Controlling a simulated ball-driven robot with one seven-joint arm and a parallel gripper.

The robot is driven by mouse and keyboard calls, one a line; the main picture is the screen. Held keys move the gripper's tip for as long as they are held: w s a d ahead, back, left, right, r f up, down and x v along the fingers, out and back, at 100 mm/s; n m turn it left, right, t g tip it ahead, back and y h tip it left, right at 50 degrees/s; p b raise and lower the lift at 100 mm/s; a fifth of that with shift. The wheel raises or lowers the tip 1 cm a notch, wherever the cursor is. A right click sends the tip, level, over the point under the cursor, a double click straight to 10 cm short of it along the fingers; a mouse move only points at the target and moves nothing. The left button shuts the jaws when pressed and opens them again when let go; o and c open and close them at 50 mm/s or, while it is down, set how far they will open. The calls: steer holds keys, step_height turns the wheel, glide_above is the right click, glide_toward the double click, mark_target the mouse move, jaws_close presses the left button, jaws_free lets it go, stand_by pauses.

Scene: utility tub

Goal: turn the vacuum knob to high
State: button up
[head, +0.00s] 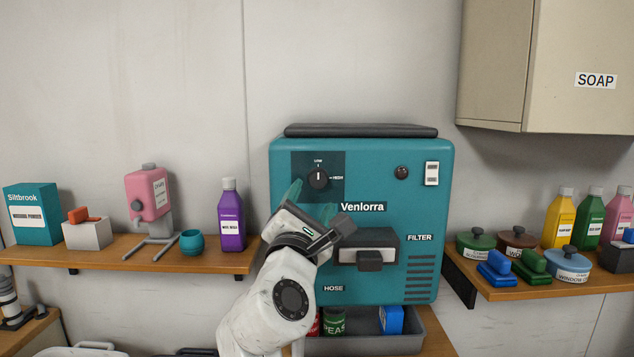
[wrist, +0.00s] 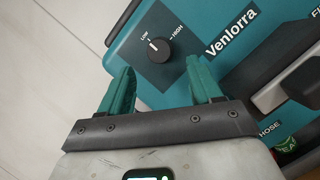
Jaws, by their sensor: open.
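The vacuum knob (head: 318,179) is a round black dial on a dark panel of the teal Venlorra vacuum (head: 430,200). Its white mark points up at LOW, and HIGH is printed to its right. In the wrist view the knob (wrist: 160,48) lies just beyond the gap between my fingertips, with its mark towards LOW. My gripper (head: 310,203) is open and empty, just below the knob in the head view. Its two teal fingers (wrist: 161,70) are spread wide and apart from the knob. My gripper hides part of the vacuum's lower left front.
A black round button (head: 401,173) and a white switch (head: 432,173) are right of the knob. A dark handle (head: 370,260) sticks out below. A left shelf (head: 190,262) and a right shelf (head: 530,290) hold bottles and containers. A beige SOAP cabinet (head: 550,70) hangs upper right.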

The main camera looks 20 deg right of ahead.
mark_target(318, 183)
steer(key=x, duration=0.5)
steer(key=shift+w+d+r+p, duration=0.1)
steer(key=shift+w+d+p, duration=0.05)
steer(key=shift+w+p, duration=0.2)
steer(key=shift+s, duration=0.1)
steer(key=c, duration=1)
